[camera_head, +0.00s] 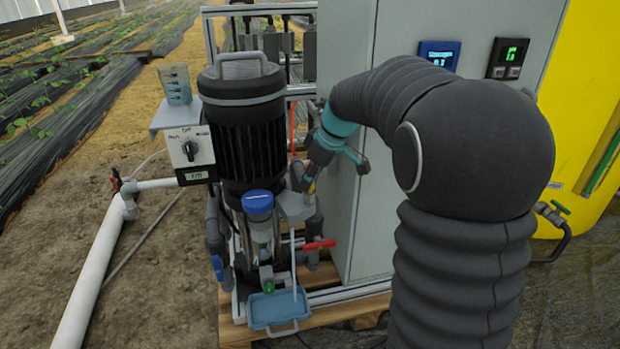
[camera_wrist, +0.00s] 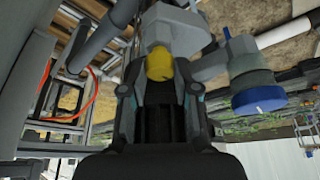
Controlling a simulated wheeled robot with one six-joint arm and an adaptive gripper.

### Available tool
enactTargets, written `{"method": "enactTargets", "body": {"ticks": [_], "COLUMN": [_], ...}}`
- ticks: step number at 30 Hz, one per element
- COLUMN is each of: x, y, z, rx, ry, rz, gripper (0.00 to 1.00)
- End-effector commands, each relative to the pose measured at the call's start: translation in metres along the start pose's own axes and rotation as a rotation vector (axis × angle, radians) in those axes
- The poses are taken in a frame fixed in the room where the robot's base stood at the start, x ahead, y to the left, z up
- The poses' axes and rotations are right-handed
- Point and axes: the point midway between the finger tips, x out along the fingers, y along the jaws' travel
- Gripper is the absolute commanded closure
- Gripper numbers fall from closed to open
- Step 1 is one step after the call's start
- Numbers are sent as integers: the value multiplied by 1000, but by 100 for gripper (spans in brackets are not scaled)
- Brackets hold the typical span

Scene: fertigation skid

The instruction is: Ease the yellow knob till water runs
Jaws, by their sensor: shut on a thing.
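The yellow knob (camera_wrist: 160,64) shows in the wrist view, just below a grey fitting (camera_wrist: 172,30). My gripper (camera_wrist: 158,82) is shut on the knob, with one finger on each side of it. In the head view my gripper (camera_head: 306,178) reaches in beside the black pump motor (camera_head: 240,130); the knob is mostly hidden there by the fingers. A clear filter bowl with a blue cap (camera_head: 258,203) stands left of my gripper, and the blue cap also shows in the wrist view (camera_wrist: 260,100). No running water can be made out.
A blue tray (camera_head: 278,308) sits low below the filter. A red-handled valve (camera_head: 318,245) is close under my gripper. The grey cabinet (camera_head: 375,220) stands right of it. A measuring cup (camera_head: 175,85) stands on a shelf at left.

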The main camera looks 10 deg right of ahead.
Motion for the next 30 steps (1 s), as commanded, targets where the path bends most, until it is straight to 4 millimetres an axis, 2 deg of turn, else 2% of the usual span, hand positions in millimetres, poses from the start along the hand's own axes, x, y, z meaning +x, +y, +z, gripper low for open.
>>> {"method": "enactTargets", "body": {"ticks": [1, 3, 12, 16, 30], "x": [1, 1, 0, -8, -93], "y": [0, 0, 0, 0, 0], "z": [0, 0, 0, 0, 0], "rx": [0, 0, 1, 1, 1], "ry": [-1, -1, 0, 0, 1], "rz": [-1, -1, 0, 1, 2], "gripper": [62, 46, 46, 46, 46]}}
